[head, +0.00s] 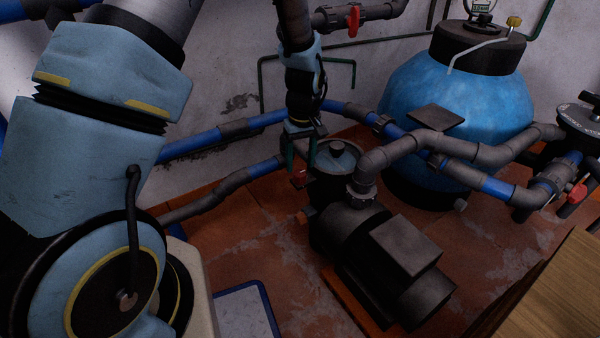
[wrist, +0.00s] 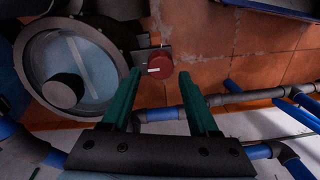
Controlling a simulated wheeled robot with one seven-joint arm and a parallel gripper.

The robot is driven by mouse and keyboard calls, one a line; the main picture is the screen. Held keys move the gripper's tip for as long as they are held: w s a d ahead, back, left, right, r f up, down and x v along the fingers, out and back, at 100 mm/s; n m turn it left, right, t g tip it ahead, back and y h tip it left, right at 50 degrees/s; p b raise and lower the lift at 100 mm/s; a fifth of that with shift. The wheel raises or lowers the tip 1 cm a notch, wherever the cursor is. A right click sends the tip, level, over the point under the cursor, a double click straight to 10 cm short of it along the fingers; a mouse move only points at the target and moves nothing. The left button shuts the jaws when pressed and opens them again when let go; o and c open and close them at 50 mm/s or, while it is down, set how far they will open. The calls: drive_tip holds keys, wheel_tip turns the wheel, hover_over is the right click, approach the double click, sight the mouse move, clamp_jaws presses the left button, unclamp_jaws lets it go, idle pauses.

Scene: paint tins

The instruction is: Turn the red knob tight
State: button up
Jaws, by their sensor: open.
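The red knob (head: 299,177) sits beside the clear-lidded round housing (head: 336,160) of the dark pump. In the wrist view the knob (wrist: 160,64) is round with a short white mark on its face. My gripper (head: 301,166) points down over the knob with its two green fingers apart. In the wrist view the gripper (wrist: 159,76) is open, and the knob shows between and just beyond the fingertips. I cannot see contact between fingers and knob. In the head view the fingers partly cover the knob and the housing.
The pump motor (head: 385,262) lies to the front right. A blue tank (head: 455,110) stands behind, with blue and grey pipes (head: 405,140) around. Other red handles are on the upper pipe (head: 353,20) and at the right (head: 577,193). The tiled floor (head: 240,235) is partly clear.

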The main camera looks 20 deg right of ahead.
sight(300, 172)
drive_tip(key=shift+a+f, duration=0.1)
drive_tip(key=shift+f, duration=1.6)
clamp_jaws()
